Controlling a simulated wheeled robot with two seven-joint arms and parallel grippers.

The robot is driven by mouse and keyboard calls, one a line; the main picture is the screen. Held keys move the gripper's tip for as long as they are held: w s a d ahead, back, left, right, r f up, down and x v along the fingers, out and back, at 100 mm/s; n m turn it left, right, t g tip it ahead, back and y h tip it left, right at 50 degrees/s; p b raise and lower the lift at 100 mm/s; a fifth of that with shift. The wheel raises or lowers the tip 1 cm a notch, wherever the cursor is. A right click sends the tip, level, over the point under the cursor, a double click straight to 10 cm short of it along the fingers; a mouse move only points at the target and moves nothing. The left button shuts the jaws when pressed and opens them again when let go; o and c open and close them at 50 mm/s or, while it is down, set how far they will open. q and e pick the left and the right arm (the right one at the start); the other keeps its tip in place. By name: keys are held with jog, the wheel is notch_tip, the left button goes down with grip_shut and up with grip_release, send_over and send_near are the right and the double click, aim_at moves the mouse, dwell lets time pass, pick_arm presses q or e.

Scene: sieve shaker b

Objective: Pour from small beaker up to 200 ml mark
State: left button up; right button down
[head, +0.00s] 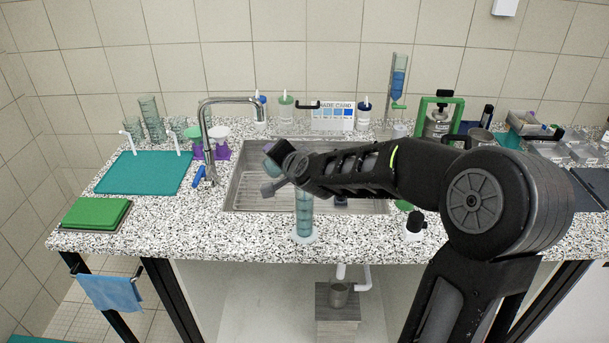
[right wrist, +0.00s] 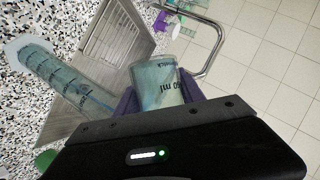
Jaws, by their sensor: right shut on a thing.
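A small clear beaker (right wrist: 158,88) with "50 ml" lettering sits between the purple fingers of my right gripper (right wrist: 157,96), which is shut on it. In the head view my right gripper (head: 274,168) is over the sink, and the beaker is partly hidden by it. A tall, bluish, see-through graduated cylinder (head: 304,215) stands upright on the counter at the sink's front edge, just right of and below the gripper. It also shows in the right wrist view (right wrist: 72,82), apart from the beaker. I cannot read its liquid level. My left gripper is not in view.
A steel sink (head: 240,190) lies under the arm, with a curved faucet (head: 203,125) at its left. A teal mat (head: 140,178) and green boards (head: 95,213) lie on the left. Bottles and a card (head: 333,113) stand behind. The front counter left of the cylinder is clear.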

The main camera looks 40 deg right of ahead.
jog(key=shift+r+m+y, duration=0.3)
jog(key=shift+m, duration=0.1)
dwell(1.4)
